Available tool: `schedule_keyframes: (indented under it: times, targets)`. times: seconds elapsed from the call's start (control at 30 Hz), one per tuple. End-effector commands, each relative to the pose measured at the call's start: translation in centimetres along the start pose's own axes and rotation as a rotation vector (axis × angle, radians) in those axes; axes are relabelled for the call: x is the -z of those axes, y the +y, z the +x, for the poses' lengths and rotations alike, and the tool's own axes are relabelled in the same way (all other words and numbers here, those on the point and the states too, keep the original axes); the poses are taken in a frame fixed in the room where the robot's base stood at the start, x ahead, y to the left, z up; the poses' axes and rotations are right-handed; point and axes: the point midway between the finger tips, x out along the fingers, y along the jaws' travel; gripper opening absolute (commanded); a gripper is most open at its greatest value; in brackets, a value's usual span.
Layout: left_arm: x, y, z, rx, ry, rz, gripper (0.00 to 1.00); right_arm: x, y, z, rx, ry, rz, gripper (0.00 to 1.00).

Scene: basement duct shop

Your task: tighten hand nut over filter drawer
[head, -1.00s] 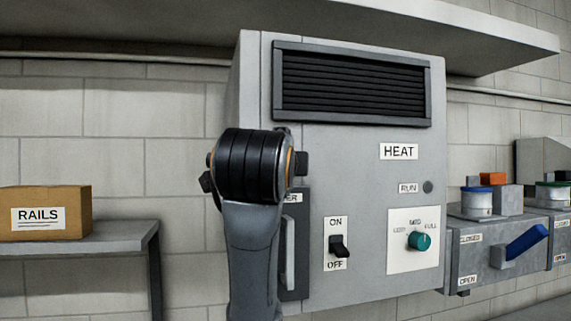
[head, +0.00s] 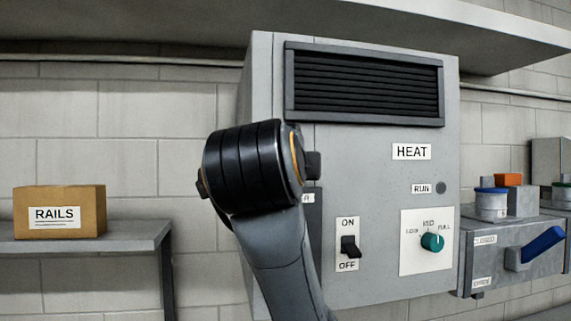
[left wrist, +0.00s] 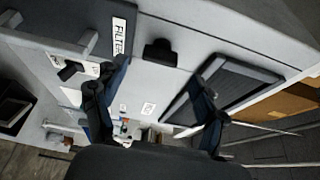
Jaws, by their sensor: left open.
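The grey heater cabinet (head: 380,215) fills the middle of the head view. Its dark filter drawer (head: 314,235) is mostly behind my left arm. In the left wrist view a black hand nut (left wrist: 160,52) sticks out of the cabinet face beside the FILTER label (left wrist: 118,38). My left gripper (left wrist: 160,73) is open, with one finger on each side of the nut in the picture; the nut lies beyond the tips, and I see no contact. In the head view the wrist hides the fingers, and a dark piece shows at its right edge. My right gripper is not in view.
A vent grille (head: 362,83) sits high on the cabinet. An ON/OFF switch (head: 349,246) and a green dial (head: 432,242) are right of the drawer. A RAILS box (head: 60,212) stands on a left shelf. A blue-handled damper (head: 541,243) is at right.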

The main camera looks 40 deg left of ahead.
Motion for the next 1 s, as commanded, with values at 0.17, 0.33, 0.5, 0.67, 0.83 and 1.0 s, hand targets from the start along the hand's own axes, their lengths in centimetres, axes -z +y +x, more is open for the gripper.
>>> schedule_keyframes:
  times: [0.17, 0.33, 0.5, 0.67, 0.83, 1.0]
  targets:
    - [0.2, -0.2, -3.5, 0.005, 0.006, -0.004, 0.72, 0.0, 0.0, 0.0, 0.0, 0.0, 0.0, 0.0]
    - [0.1, -0.1, -5.5, 0.005, 0.003, -0.003, 0.72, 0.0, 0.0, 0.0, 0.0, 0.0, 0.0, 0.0]
    - [0.0, -0.1, -6.8, 0.003, 0.0, 0.0, 0.72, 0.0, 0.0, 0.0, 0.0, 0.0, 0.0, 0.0]
    - [-0.1, 0.0, -7.1, 0.002, -0.002, 0.0, 0.72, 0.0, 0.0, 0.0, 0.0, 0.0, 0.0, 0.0]
    - [-0.1, -0.1, -7.1, 0.002, -0.002, 0.001, 0.72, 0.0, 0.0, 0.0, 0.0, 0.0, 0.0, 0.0]
    - [-0.1, -0.1, -7.1, 0.002, -0.002, 0.001, 0.72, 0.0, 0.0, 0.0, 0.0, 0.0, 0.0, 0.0]
